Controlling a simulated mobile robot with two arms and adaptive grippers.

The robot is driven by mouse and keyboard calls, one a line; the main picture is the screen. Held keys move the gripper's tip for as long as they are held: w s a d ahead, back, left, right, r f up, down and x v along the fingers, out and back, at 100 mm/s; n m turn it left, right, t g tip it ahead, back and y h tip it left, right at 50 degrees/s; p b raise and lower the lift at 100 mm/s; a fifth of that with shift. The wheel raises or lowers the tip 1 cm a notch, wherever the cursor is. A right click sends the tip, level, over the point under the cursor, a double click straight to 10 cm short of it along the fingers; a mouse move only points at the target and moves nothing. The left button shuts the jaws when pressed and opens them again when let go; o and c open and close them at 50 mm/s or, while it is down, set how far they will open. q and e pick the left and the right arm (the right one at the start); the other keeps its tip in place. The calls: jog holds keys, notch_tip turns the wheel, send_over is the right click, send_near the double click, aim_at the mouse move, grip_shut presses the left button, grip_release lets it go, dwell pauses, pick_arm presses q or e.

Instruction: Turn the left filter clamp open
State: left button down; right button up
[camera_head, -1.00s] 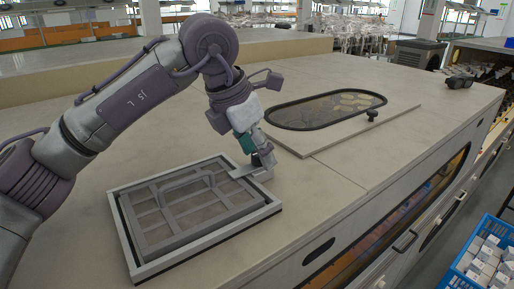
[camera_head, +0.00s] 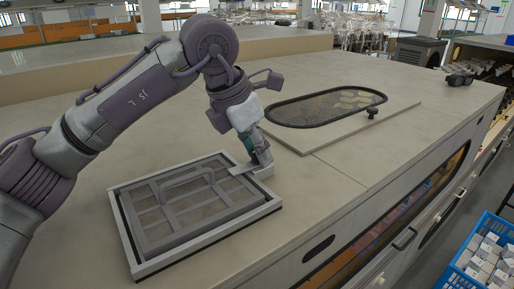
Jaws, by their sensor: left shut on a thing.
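The grey filter (camera_head: 190,205) with a raised handle lies in a pale frame (camera_head: 150,268) set on the beige top. My left gripper (camera_head: 263,167) points down at the frame's far right corner. It is shut on a small grey clamp (camera_head: 242,170), whose flat arm reaches left over the filter's corner; its fingers hide part of the clamp. No other clamp can be made out. My right gripper does not show.
An oval dark-rimmed window (camera_head: 326,108) in a raised panel with a black knob (camera_head: 372,114) lies behind and right of my gripper. A blue crate (camera_head: 487,255) of white boxes stands lower right. The beige top (camera_head: 330,190) is clear right of the frame.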

pick_arm(q)
jog(key=m, duration=0.2)
jog(key=m+g+p, duration=0.1)
jog(key=m, duration=0.1)
jog(key=shift+w+r+g+h, duration=0.1)
jog(key=shift+w+g+h, duration=0.05)
jog(key=shift+g+h, duration=0.15)
jog(key=m+g+p, duration=0.1)
jog(key=m+p, duration=0.1)
jog(key=m, duration=0.2)
jog(key=shift+r+m+g+p, duration=0.1)
jog(key=shift+m+g+p, duration=0.2)
jog(key=shift+g+p, duration=0.1)
jog(key=m+p, duration=0.1)
jog(key=m, duration=0.1)
jog(key=m+g+p, duration=0.1)
jog(key=m, duration=0.1)
jog(key=shift+w+m+g, duration=0.15)
jog(key=shift+m+g, duration=0.15)
jog(key=m+g+y+p, duration=0.1)
jog(key=m+p, duration=0.1)
jog(key=m, duration=0.2)
jog(key=shift+y, duration=0.3)
jog(key=shift+m+p, duration=0.3)
